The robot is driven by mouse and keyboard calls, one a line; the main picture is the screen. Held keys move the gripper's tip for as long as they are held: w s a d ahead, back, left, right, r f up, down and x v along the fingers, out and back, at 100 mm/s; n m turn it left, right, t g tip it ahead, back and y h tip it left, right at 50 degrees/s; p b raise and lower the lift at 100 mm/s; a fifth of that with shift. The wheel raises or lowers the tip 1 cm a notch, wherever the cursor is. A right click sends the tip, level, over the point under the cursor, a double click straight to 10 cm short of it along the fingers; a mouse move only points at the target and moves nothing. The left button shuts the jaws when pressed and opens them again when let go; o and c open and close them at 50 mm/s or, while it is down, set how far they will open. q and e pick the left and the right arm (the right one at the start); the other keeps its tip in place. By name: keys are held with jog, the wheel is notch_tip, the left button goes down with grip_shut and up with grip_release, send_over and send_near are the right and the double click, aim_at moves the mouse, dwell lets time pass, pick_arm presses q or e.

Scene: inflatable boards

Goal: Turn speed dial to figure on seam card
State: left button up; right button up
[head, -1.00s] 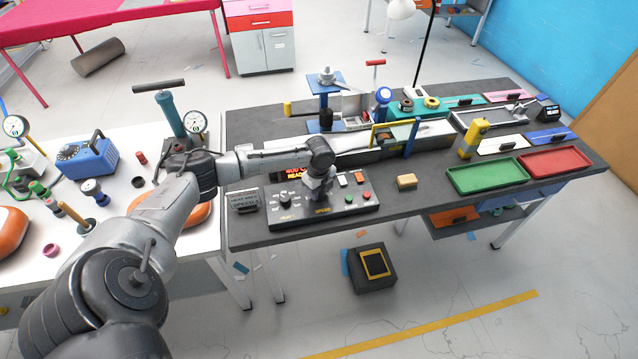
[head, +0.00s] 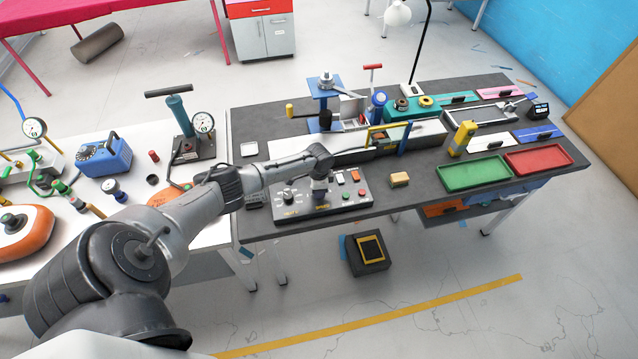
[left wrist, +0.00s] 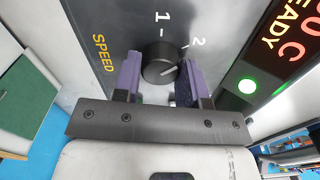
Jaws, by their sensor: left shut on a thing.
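The control panel (head: 345,199) lies near the front left of the dark bench. My left gripper (head: 320,197) points down onto its middle. In the left wrist view its purple fingers (left wrist: 155,82) are shut on the sides of the black speed dial (left wrist: 160,60). The dial's white pointer line faces right and slightly up, roughly toward the 2 tick; the exact alignment is hard to tell. Figures 1 and 2 and the word SPEED show. The seam card (head: 256,199) at the panel's left is mostly hidden by my arm, and its writing is unreadable. My right gripper is not in view.
The lit readout (left wrist: 282,42), partly cut off, shows READY, with a green lamp (left wrist: 247,86) below. A second dial (head: 289,197) is left of my gripper.

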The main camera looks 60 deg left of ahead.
pick_arm(q)
jog(key=n+p, duration=0.1)
jog(key=n, duration=0.2)
jog(key=shift+r+p, duration=0.2)
jog(key=shift+p, duration=0.2)
jog(key=n+p, duration=0.2)
jog(key=n, duration=0.1)
jog(key=n+p, duration=0.1)
jog(key=n, duration=0.2)
jog(key=shift+f, duration=0.1)
jog(key=shift+n, duration=0.6)
jog(key=shift+n+p, duration=0.3)
jog(key=o, duration=0.9)
